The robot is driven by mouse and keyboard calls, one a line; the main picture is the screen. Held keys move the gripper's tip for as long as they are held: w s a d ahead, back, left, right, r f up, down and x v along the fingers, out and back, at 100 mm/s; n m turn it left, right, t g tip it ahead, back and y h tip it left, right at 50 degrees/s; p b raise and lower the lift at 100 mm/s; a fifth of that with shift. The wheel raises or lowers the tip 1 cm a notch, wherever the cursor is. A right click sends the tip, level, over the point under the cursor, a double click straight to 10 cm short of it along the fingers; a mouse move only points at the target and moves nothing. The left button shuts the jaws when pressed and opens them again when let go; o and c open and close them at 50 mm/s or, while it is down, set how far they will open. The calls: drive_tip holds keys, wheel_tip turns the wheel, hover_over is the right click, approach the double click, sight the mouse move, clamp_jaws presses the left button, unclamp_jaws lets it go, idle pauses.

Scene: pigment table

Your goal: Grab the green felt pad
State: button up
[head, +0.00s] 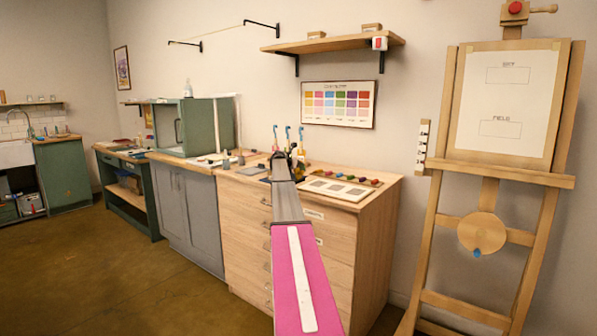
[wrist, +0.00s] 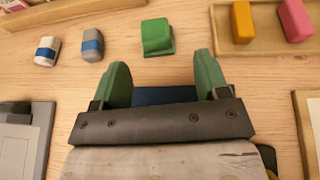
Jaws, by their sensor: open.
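The green felt pad (wrist: 157,37) looks like a small green block with a wider green base. It lies on the wooden top in the upper middle of the wrist view. My gripper (wrist: 161,74) has two green fingers spread apart, with nothing held between them. The pad is just beyond the fingertips, roughly in line with the gap and not touching them. A dark blue item (wrist: 165,96) shows low between the fingers, partly hidden by the gripper body. In the head view my arm hides the gripper, and I cannot make out the pad.
A wooden tray (wrist: 268,48) with orange and pink blocks is on the right. A grey item (wrist: 22,135) lies at left. The wooden cabinet (head: 345,240) carries brushes and coloured blocks. An easel (head: 440,215) stands right.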

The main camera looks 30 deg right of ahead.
drive_tip(key=x, duration=0.6)
drive_tip(key=shift+w+r, duration=0.25)
drive_tip(key=shift+w, duration=0.1)
drive_tip(key=shift+a, duration=0.1)
drive_tip(key=c, duration=1)
